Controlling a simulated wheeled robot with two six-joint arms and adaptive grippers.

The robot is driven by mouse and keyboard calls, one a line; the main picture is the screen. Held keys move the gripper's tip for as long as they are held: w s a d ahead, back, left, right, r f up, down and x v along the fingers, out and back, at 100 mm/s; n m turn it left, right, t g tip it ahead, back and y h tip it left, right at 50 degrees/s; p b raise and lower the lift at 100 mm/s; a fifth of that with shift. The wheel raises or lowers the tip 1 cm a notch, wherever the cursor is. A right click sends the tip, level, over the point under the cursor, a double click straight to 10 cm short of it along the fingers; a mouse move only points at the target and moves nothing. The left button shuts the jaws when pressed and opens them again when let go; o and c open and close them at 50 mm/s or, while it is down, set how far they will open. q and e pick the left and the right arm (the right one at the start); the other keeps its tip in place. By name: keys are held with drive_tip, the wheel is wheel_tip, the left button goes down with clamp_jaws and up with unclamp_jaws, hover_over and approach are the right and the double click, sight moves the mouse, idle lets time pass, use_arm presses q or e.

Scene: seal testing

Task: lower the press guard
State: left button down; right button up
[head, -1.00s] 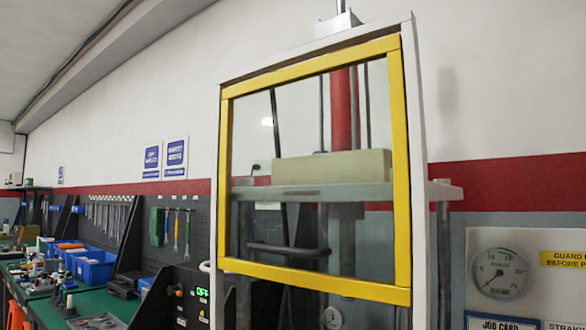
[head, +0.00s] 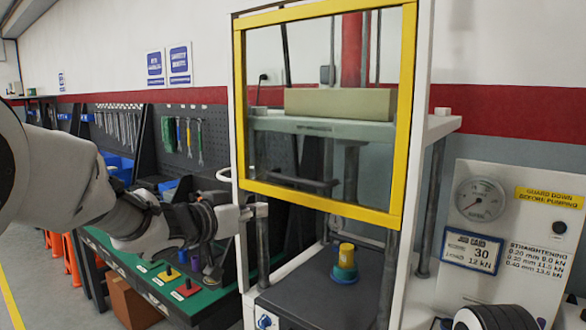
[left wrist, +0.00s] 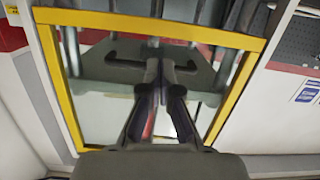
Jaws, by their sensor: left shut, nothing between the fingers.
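The press guard (head: 407,120) is a clear pane in a yellow frame on the white press frame (head: 419,170). It is raised, with its lower bar above the dark press bed (head: 315,300). A dark bar handle (head: 290,178) crosses the lower pane. My left gripper (head: 262,210) is shut and empty, near the left press upright, below the handle in the picture. In the left wrist view, the shut fingers (left wrist: 160,52) point toward the pane, with the handle (left wrist: 122,68) appearing behind them. I cannot tell whether they touch.
A yellow-topped teal part (head: 345,262) stands on the press bed under the guard. A gauge panel (head: 510,240) is at right. A green workbench (head: 140,275) lies at left below my arm, with small coloured items on it. The space under the guard is otherwise mostly clear.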

use_arm(q)
drive_tip(key=s+d+r+m, duration=0.1)
drive_tip(key=s+r, duration=0.3)
drive_tip(key=r, duration=0.7)
drive_tip(key=w+d+f+p, duration=0.4)
drive_tip(key=w+d+f, duration=0.1)
drive_tip(key=w, duration=0.5)
drive_tip(key=shift+d+t+h, duration=0.3)
drive_tip(key=shift+d+t, duration=0.1)
drive_tip(key=shift+d, duration=0.2)
use_arm(e)
wheel_tip(320, 180, up, 6)
drive_tip(key=shift+f, duration=0.15)
